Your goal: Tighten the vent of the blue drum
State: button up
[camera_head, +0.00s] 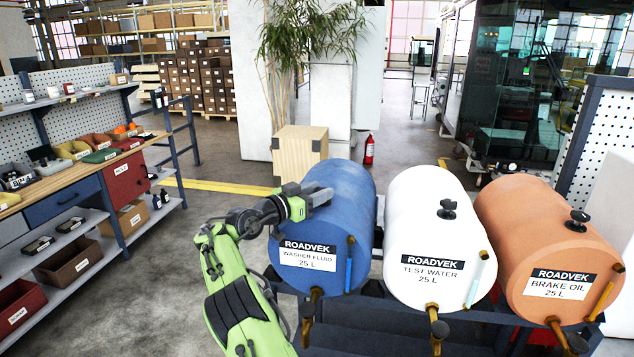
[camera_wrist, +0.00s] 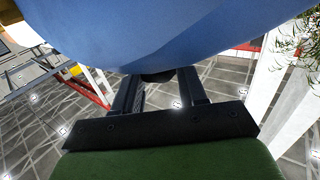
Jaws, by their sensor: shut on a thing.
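The blue drum (camera_head: 345,215), labelled "ROADVEK WASHER FLUID 25 L", lies on its side at the left of three drums. It also fills the top of the wrist view (camera_wrist: 160,30). My gripper (camera_head: 320,193) reaches in from the left over the top of the blue drum. In the wrist view, my gripper (camera_wrist: 158,82) has its two dark fingers against a dark knob, the vent (camera_wrist: 158,77), at the drum's surface. The vent is mostly hidden by the fingers and the drum. How far it is screwed in cannot be seen.
A white drum (camera_head: 425,225) and an orange drum (camera_head: 540,230) lie to the right, each with a black vent knob on top. Brown-handled taps stick out in front. A shelf bench (camera_head: 75,185) stands at the left. The floor between is clear.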

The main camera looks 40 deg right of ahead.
jog(key=shift+m+g+p, duration=0.4)
jog(key=shift+g+p, duration=0.2)
jog(key=o, duration=1.1)
jog(key=shift+d+f, duration=0.1)
jog(key=shift+d, duration=0.1)
jog(key=shift+c, duration=0.2)
jog(key=a, duration=1.6)
jog(key=shift+w, duration=0.25)
jog(key=shift+d, duration=0.1)
